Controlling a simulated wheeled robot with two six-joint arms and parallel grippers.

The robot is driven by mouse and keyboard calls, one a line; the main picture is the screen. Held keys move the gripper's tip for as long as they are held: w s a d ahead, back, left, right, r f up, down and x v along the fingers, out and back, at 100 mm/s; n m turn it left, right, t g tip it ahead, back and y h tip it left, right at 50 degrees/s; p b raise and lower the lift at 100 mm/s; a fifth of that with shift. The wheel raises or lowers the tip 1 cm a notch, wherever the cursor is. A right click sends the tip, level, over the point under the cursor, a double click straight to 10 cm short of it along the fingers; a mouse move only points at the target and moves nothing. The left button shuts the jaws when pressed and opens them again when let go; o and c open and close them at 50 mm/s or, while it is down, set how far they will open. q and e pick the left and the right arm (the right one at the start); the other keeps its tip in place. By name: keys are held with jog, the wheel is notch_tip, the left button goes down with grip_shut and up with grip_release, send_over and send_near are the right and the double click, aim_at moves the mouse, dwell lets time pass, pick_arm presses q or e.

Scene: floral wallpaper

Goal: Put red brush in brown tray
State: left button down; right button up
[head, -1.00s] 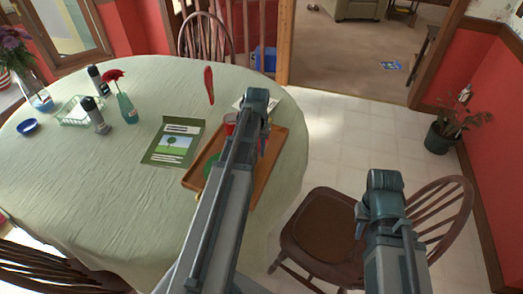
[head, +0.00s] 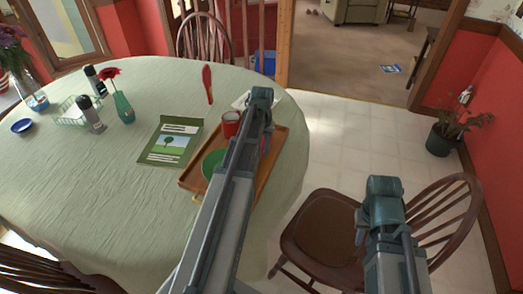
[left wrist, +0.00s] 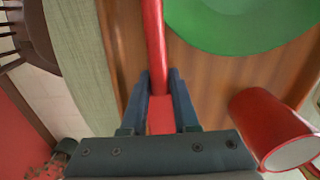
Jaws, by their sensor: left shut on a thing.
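The red brush (left wrist: 154,40) shows in the left wrist view as a long red handle. My left gripper (left wrist: 160,80) is shut on it, with the fingers on either side. The brush is over the brown tray (left wrist: 215,75), close to its edge; I cannot tell whether it touches the tray. In the head view the brown tray (head: 274,160) lies near the table's right edge, partly behind my left arm, which also hides the held brush. On the tray are a green plate (head: 212,163) and a red cup (head: 231,122). My right gripper's fingers are not visible.
A red flat utensil (head: 207,83) lies beyond the tray. A green book (head: 170,142) lies left of it. A wooden chair (head: 325,228) is right of the table.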

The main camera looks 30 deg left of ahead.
aim_at(262, 146)
pick_arm(q)
jog(key=c, duration=0.7)
grip_release()
jog(key=shift+r, duration=0.2)
jog(key=r+p, duration=1.1)
jog(key=p, duration=0.1)
jog(key=shift+w+r, duration=0.2)
jog(key=shift+r, duration=0.15)
jog(key=s+d+m, duration=0.2)
jog(key=s+d, duration=0.3)
jog(key=d, duration=0.5)
jog(key=s+d+m, duration=0.2)
jog(key=s+d, duration=0.4)
jog(key=d, duration=0.4)
jog(key=s+d+m+y, duration=0.1)
jog(key=s+d+m, duration=0.1)
jog(key=s+d, duration=0.4)
jog(key=shift+d, duration=2.25)
